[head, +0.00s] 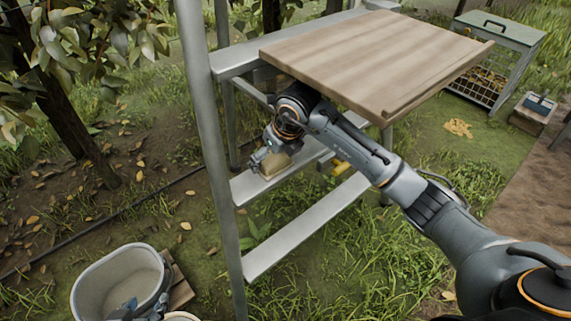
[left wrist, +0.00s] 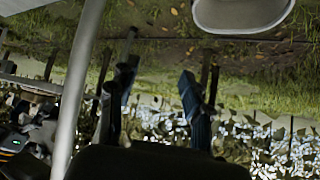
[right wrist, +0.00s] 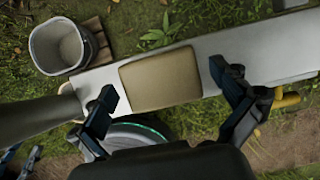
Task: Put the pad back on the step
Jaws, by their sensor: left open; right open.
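The tan pad (right wrist: 160,78) lies flat on a grey ladder step (right wrist: 262,58) in the right wrist view. In the head view the pad (head: 278,163) is on the same step (head: 247,188), partly hidden by my right gripper (head: 266,158). My right gripper is open, its fingers to either side of the pad's near edge in the right wrist view (right wrist: 168,84). The pad looks free of the fingers; I cannot tell whether either touches it. My left gripper (head: 138,309) is low at the bottom left beside the bucket. It is open and empty in the left wrist view (left wrist: 158,82).
A wooden board (head: 375,55) tops the ladder, above my right arm. A lower step (head: 305,228) and a side rail (head: 209,130) frame the space. A grey bucket (head: 85,290) stands at bottom left. A yellow object (right wrist: 287,101) sits near the right finger.

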